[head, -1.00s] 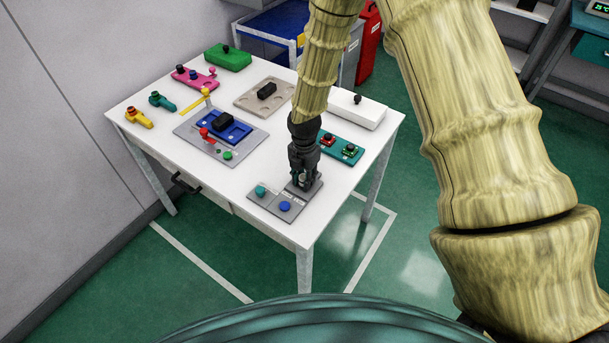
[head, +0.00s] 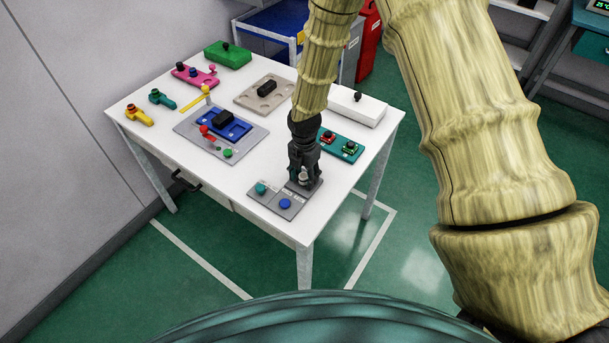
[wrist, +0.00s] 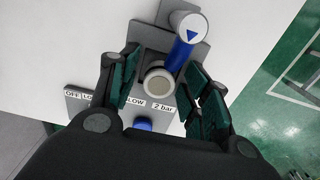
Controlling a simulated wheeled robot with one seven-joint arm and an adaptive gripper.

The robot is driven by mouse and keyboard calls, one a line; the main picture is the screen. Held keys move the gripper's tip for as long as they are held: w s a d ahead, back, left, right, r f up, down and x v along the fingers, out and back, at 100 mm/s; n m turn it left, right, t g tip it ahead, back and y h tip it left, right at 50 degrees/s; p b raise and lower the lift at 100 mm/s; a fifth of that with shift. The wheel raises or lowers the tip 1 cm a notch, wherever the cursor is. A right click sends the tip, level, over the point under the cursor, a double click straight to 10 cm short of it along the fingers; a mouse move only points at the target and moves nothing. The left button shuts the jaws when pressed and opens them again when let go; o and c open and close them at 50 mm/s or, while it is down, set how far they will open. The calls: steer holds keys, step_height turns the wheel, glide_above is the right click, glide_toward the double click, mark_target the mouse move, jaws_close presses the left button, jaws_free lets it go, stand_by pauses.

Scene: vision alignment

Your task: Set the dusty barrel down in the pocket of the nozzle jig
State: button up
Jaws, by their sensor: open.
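The nozzle jig seems to be the grey plate (head: 265,201) at the table's front corner, with a teal knob and a blue knob. My gripper (head: 304,179) is over its right end, pointing down. In the wrist view my gripper (wrist: 162,66) is open, one finger on each side of a short round piece (wrist: 158,83) with a pale top and grey rim, likely the barrel. It stands upright at a dark block on the plate, with gaps to both fingers. Its lower end and the pocket are hidden. A blue shaft (wrist: 177,56) with a white, blue-arrowed cap (wrist: 188,27) is beside it.
A teal plate (head: 341,146) with red and green parts is close behind my gripper. A grey board with a blue tray (head: 238,133) and a red lever is to the left. A white box (head: 358,107) is at the back right. The front-left tabletop is clear.

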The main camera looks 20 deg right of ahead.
mark_target(304, 175)
step_height(304, 175, up, 12)
steer(key=b, duration=0.3)
stand_by(0.5)
stand_by(0.3)
